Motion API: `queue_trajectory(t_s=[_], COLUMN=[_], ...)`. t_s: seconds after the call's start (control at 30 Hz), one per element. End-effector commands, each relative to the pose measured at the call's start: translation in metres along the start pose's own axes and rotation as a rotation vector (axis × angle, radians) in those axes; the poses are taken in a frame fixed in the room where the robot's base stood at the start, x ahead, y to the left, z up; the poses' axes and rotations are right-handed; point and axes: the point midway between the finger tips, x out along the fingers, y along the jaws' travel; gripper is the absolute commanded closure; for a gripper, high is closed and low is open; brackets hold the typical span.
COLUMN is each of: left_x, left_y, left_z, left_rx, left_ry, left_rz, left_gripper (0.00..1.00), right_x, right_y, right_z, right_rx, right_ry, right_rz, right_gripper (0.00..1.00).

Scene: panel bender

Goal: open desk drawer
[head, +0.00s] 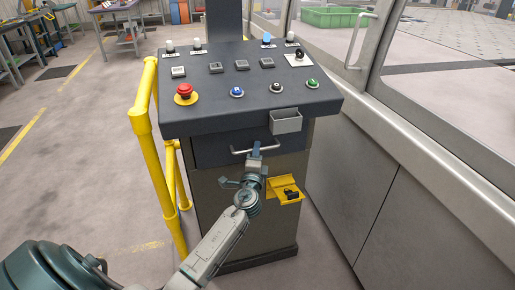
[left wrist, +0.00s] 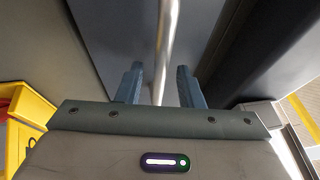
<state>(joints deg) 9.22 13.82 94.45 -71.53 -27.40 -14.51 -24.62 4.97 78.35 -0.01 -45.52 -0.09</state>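The desk drawer (head: 212,151) is a dark front under the sloped top of the control desk (head: 225,118); it looks shut. Its pale bar handle (head: 238,151) runs across the front. My left gripper (head: 255,157) is at the right part of the handle. In the left wrist view the handle (left wrist: 167,45) runs between the two blue-grey fingers of my left gripper (left wrist: 160,80), with gaps visible on both sides, so the fingers are open around it. How deep the bar sits between them is hard to tell. My right gripper is not in view.
A yellow guard rail (head: 141,120) stands left of the desk. A small grey box (head: 287,122) hangs at the desk's front edge, and a yellow bin (head: 284,183) sits below right. A red emergency button (head: 184,90) is on top. A machine wall (head: 400,170) closes the right; the left floor is free.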

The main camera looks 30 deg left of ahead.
Motion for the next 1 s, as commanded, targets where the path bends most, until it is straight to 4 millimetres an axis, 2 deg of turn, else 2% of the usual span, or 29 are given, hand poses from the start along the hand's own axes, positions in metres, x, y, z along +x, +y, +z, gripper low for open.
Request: queue_trajectory(t_s=[0.2,0.47,0.63,0.67,1.0], left_x=[0.016,0.017,0.017,0.017,0.017], left_y=[0.000,0.000,0.001,0.001,0.001], left_z=[0.000,0.000,0.000,0.000,0.000], left_rx=[0.000,-0.001,-0.001,-0.001,-0.002], left_ry=[0.000,0.000,0.000,0.000,0.000], left_rz=[0.000,0.000,0.001,0.001,0.001], left_gripper=[0.66,0.66,0.98,1.00,1.00], right_x=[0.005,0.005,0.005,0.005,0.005], right_y=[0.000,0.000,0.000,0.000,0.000], right_z=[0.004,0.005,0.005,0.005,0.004], right_rx=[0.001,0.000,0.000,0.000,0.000], right_ry=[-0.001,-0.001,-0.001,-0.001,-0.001], right_rz=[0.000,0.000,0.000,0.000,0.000], right_gripper=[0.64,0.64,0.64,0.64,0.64])
